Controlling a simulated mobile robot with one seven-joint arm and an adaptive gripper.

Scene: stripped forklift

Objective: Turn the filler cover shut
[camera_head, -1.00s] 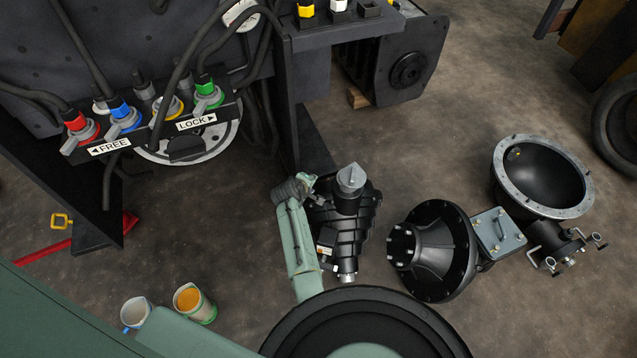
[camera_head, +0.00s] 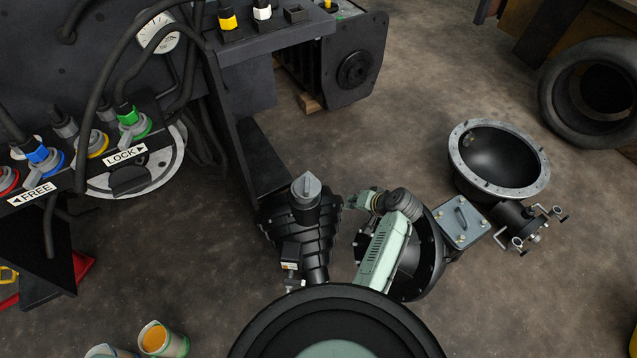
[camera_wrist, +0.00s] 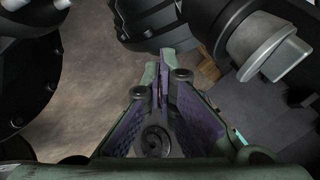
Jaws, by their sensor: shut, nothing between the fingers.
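The filler cover seems to be the grey cap (camera_head: 306,188) with a raised grip bar, on top of a black ribbed housing (camera_head: 298,238). In the wrist view the cap (camera_wrist: 268,48) shows large at the upper right, on its black neck. My gripper (camera_head: 354,200) is just right of the cap in the head view, apart from it. In the wrist view its fingertips (camera_wrist: 164,66) are together, with nothing between them, and lie left of and below the cap. I cannot tell how far the cap is turned.
A black bell-shaped housing (camera_head: 424,268) stands right of the ribbed one, partly behind my arm. A flat plate with a handle (camera_head: 463,222) and an open bowl-shaped housing (camera_head: 500,160) are farther right. A dark panel (camera_head: 262,155) stands at the left. Two cups stand at lower left.

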